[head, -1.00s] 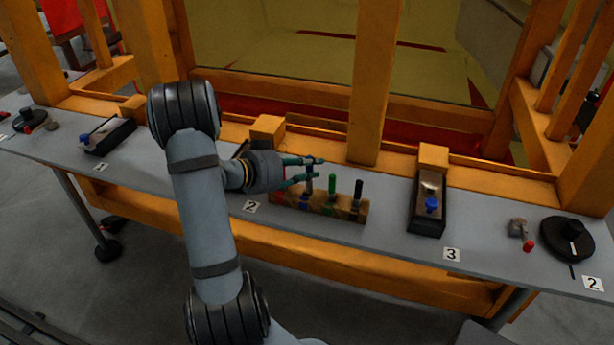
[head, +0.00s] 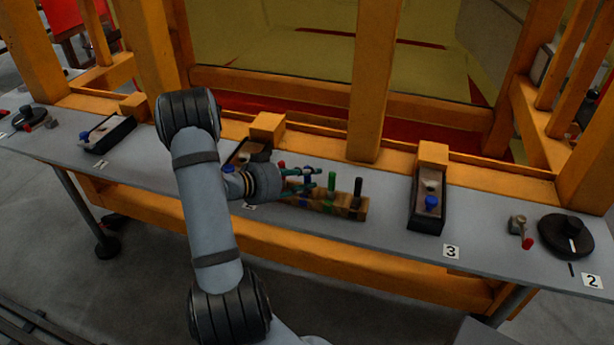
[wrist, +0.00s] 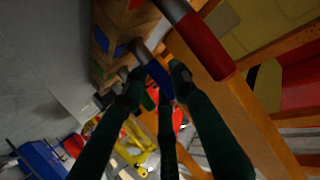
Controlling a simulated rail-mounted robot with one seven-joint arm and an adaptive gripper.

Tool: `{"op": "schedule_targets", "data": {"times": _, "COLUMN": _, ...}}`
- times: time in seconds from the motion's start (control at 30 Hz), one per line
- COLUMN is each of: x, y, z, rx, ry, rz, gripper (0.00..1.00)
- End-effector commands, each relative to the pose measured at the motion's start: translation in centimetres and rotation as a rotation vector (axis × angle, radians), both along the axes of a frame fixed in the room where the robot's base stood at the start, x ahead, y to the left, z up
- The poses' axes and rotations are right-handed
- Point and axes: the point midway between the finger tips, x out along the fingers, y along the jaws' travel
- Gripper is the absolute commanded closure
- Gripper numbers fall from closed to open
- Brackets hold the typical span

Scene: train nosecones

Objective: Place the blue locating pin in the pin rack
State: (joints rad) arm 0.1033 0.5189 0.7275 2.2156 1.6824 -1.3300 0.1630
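The pin rack (head: 345,213), a wooden block with coloured squares, stands at the middle of the grey shelf. My gripper (head: 316,178) is at its left part, with green fingers around the blue locating pin (head: 307,190). In the wrist view, the fingertips (wrist: 157,80) are closed in on the blue handle (wrist: 155,73), seemingly touching it. The pin's grey shaft points into the rack (wrist: 104,42) near the blue square; its depth in the hole is hidden. The red pin (wrist: 205,45), green pin (head: 331,182) and black pin (head: 358,187) stand in the rack.
A dark tray (head: 427,210) with a blue knob is right of the rack; another (head: 108,133) is at the left. A black round dial (head: 567,237) sits at the far right. Orange posts and beams (head: 366,90) rise behind the shelf. The shelf between rack and right tray is clear.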

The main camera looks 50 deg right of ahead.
Motion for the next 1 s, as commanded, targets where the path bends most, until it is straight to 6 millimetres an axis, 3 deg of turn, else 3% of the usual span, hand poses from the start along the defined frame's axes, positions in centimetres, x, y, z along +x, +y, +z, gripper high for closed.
{"op": "schedule_targets", "data": {"times": 0.2, "x": 0.0, "y": 0.0, "z": 0.0, "rx": 0.000, "ry": 0.000, "rz": 0.000, "gripper": 0.59}}
{"op": "schedule_targets", "data": {"times": 0.57, "x": 0.1, "y": 0.1, "z": 0.6, "rx": 0.000, "ry": 0.000, "rz": 0.001, "gripper": 0.59}}
{"op": "schedule_targets", "data": {"times": 1.0, "x": 2.4, "y": 7.8, "z": 3.6, "rx": -0.002, "ry": -0.002, "rz": 0.004, "gripper": 0.59}}
